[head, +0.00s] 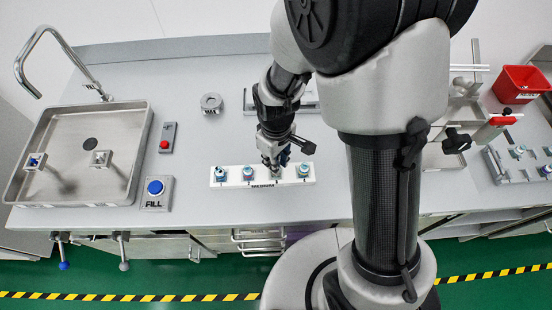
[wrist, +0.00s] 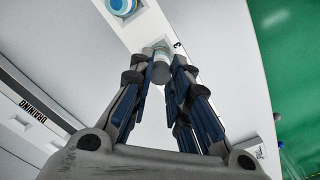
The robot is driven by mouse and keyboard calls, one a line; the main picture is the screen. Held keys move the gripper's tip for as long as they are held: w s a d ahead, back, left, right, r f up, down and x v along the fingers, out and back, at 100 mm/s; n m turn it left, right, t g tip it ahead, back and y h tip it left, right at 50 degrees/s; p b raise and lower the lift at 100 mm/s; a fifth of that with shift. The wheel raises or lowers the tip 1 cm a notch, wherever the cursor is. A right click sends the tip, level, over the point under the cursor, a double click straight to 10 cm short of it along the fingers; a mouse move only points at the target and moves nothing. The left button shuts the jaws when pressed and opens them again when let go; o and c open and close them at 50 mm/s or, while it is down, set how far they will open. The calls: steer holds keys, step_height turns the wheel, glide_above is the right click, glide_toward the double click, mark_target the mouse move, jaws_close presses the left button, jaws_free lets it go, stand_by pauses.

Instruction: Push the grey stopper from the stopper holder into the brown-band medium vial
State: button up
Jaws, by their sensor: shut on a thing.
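My gripper (head: 272,165) reaches down over the white numbered rack (head: 233,182) near its third place. In the wrist view my gripper (wrist: 168,78) is shut on a small dark grey cylinder, which looks like the grey stopper (wrist: 161,73). A paler, glassy piece (wrist: 160,50) shows right beyond the stopper at the number 3. It may be a vial, but its band is hidden, and I cannot tell whether the stopper touches it. A blue-ringed vial (wrist: 122,5) stands in the neighbouring place. I cannot make out a brown band. I cannot identify the stopper holder with certainty.
Other vials stand in the rack, left (head: 220,173) and right (head: 304,171) of my gripper. A sink (head: 90,185) and blue FILL button (head: 155,187) are to the left. A red bin (head: 520,84) and a grey fixture (head: 510,165) are far right. My arm hides the bench's middle.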

steer(key=o, duration=0.8)
steer(key=shift+c, duration=0.2)
steer(key=shift+r, duration=0.1)
step_height(320, 180, up, 12)
steer(key=s+d+r+m+t, duration=0.4)
steer(key=s+d+r+m, duration=0.4)
steer(key=s+d+r, duration=0.3)
step_height(320, 180, up, 2)
steer(key=shift+s+m+t, duration=0.3)
steer(key=shift+s, duration=0.95)
